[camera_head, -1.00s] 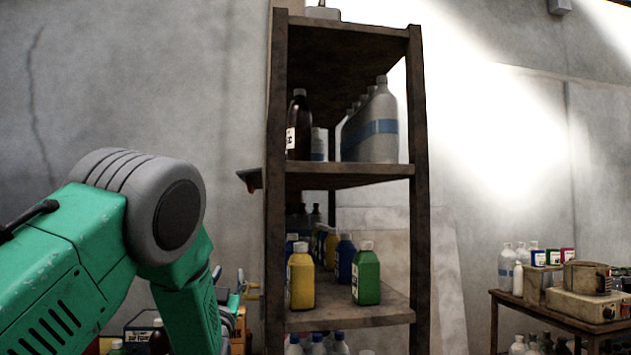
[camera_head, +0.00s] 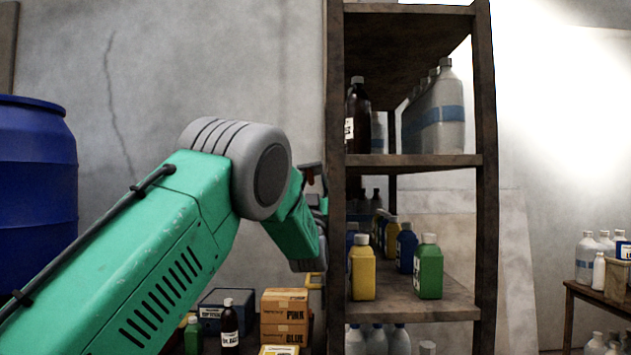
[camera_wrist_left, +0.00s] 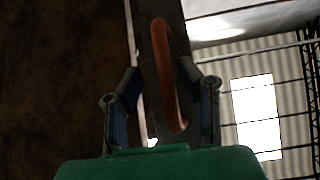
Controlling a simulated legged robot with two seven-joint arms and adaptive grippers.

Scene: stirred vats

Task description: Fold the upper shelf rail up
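The upper shelf rail (camera_head: 312,168) shows as a small dark piece with a red-orange part at the left side of the shelf rack, mostly hidden behind my left arm and the post. In the left wrist view the rail (camera_wrist_left: 142,50) is a dark strip with an orange loop handle (camera_wrist_left: 164,75). My left gripper (camera_wrist_left: 160,80) has its fingers apart, one on each side of the handle, with gaps visible. My right gripper is not in view.
The wooden shelf rack (camera_head: 484,180) holds a yellow bottle (camera_head: 362,268), a green bottle (camera_head: 428,268) and grey bottles (camera_head: 438,115). Below my arm are cardboard boxes (camera_head: 285,315) and a dark bottle (camera_head: 229,325). A blue barrel (camera_head: 35,190) stands at left.

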